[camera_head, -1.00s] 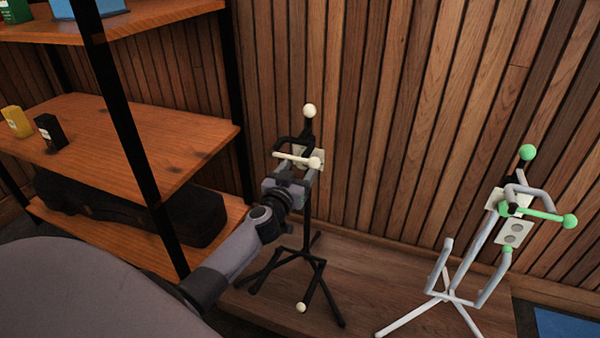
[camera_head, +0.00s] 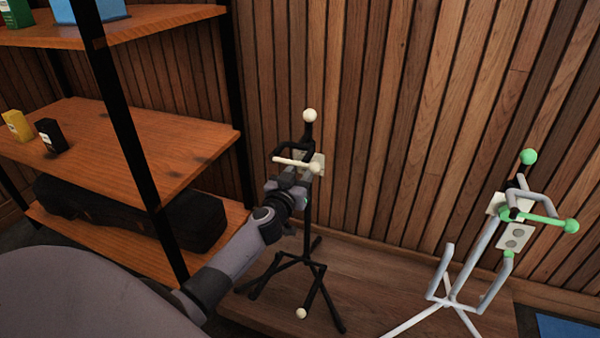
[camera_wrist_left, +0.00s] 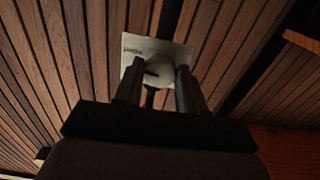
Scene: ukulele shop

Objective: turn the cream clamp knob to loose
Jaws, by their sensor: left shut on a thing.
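The cream clamp knob (camera_wrist_left: 152,70) shows in the left wrist view, between my two fingers and in front of a pale plate (camera_wrist_left: 176,50). It has a dark mark on its face. My left gripper (camera_wrist_left: 157,84) is shut on the knob. In the head view my left gripper (camera_head: 298,177) is at the upper part of the black stand (camera_head: 307,218), just below its cream-tipped bar (camera_head: 292,161), and hides the knob there. My right gripper is not in view.
A white stand with green tips (camera_head: 468,260) stands to the right, with room between the stands. A wooden shelf (camera_head: 130,140) with a black post is at the left, holding small boxes and a dark case (camera_head: 120,215). A slatted wood wall is close behind.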

